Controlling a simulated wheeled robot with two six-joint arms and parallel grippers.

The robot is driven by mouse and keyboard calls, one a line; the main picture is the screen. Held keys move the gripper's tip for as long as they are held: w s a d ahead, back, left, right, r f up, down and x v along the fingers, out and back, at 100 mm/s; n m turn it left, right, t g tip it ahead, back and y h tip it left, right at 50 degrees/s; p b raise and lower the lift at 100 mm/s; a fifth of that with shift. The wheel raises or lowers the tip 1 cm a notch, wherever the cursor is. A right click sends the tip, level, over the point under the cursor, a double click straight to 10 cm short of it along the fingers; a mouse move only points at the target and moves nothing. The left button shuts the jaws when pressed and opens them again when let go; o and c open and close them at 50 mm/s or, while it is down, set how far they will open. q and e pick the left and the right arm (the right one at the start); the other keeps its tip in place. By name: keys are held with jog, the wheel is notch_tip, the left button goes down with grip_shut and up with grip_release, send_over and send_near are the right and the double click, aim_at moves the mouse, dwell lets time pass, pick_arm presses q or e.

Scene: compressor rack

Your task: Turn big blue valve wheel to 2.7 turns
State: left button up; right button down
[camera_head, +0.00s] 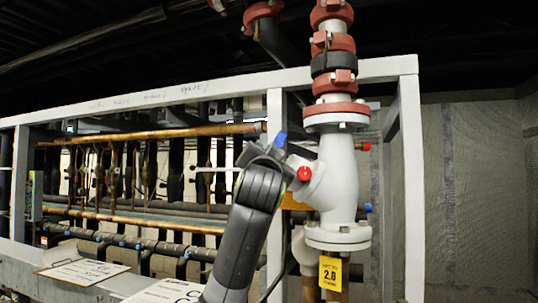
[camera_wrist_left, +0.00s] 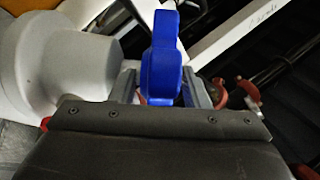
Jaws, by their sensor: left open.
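The big blue valve wheel shows edge-on in the left wrist view (camera_wrist_left: 165,62), upright in the middle. In the head view only a small blue part of it (camera_head: 281,139) shows above my left wrist; my arm hides the rest. My left gripper (camera_wrist_left: 168,92) is open, with one finger on each side of the blue wheel. I cannot tell whether the fingers touch it. The white valve body (camera_head: 338,180) stands just right of my gripper in the head view. My right gripper is in neither view.
A yellow tag reading 2.0 (camera_head: 330,273) hangs below the valve's lower flange. A red knob (camera_head: 304,173) and a smaller blue cap (camera_head: 367,208) sit close by. A white frame post (camera_head: 411,190) stands to the right. Copper pipes (camera_head: 150,134) run behind on the left.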

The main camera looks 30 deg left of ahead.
pick_arm(q)
grip_shut()
jog(key=shift+r, duration=0.1)
